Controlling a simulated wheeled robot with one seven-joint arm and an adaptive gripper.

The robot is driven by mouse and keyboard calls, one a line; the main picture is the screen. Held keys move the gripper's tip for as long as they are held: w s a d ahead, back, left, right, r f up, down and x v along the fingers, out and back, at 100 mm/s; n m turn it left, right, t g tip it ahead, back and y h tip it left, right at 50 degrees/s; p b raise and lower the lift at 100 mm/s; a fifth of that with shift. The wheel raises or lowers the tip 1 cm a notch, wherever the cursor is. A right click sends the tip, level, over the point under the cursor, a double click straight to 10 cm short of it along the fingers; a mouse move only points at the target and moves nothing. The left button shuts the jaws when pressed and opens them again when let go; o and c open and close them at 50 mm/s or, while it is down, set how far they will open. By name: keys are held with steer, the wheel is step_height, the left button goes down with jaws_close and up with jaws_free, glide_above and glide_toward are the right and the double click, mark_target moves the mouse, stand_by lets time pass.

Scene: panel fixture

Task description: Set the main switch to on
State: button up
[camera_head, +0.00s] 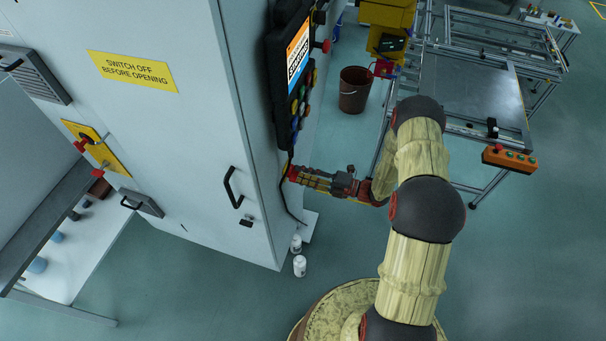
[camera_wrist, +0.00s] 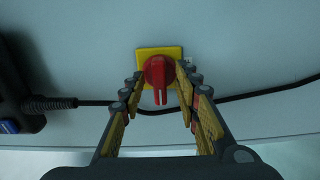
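The main switch is a red rotary knob (camera_wrist: 159,71) on a square yellow plate (camera_wrist: 146,54), fixed to a pale grey panel. In the wrist view its handle part points down in the picture. My gripper (camera_wrist: 160,82) is open, with one finger on each side of the knob and narrow gaps showing. In the head view my gripper (camera_head: 296,175) reaches the cabinet's right side face, below the black control panel. There the fingertips largely hide the switch, and its setting cannot be read from any marking.
A black cable (camera_wrist: 240,97) runs across the panel behind the fingers. The black control panel (camera_head: 289,75) with a screen and buttons hangs above my gripper on the grey cabinet (camera_head: 190,130). Two white containers (camera_head: 299,265) stand on the floor below. A brown bucket (camera_head: 354,92) stands behind.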

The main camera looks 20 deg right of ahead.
steer(key=v, duration=1.2)
stand_by(0.4)
